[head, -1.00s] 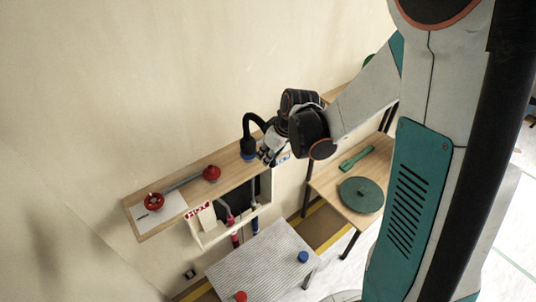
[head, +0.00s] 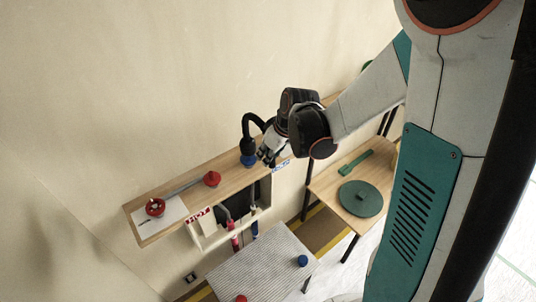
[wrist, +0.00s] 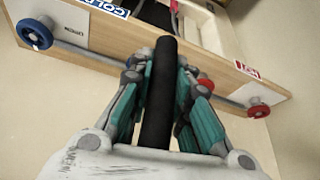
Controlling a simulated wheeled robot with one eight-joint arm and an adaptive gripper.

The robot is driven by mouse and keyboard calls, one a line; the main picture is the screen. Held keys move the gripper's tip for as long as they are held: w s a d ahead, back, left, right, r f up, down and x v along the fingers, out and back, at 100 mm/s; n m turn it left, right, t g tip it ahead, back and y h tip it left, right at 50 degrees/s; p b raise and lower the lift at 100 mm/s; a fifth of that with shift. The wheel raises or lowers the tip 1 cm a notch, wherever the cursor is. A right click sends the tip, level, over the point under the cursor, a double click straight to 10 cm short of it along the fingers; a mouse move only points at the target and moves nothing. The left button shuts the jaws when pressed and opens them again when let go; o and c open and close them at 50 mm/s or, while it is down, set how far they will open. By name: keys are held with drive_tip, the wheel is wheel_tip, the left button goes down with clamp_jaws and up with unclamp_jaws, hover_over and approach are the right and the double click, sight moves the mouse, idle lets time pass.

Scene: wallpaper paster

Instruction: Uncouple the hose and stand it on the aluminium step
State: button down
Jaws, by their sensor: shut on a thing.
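The black hose (head: 250,122) arches over the back of the wooden shelf, and its lower end meets a blue coupling (head: 248,160) on the shelf. My gripper (head: 266,157) is at the hose, just right of the blue coupling. In the wrist view its teal fingers (wrist: 165,95) are shut around the dark upright hose (wrist: 160,75). Whether the hose is still joined to the coupling cannot be told. The aluminium step (head: 258,275) is a ribbed grey top below the shelf.
A red knob (head: 212,179) and a red handwheel (head: 155,207) sit on the shelf's left; a blue handwheel (wrist: 35,34) shows in the wrist view. A wooden table (head: 325,182) at right holds a green disc (head: 361,198) and green tool (head: 354,162). The step's middle is clear.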

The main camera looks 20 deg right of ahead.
drive_tip(key=shift+r+p, duration=1.25)
drive_tip(key=shift+r, duration=0.8)
drive_tip(key=shift+f, duration=0.1)
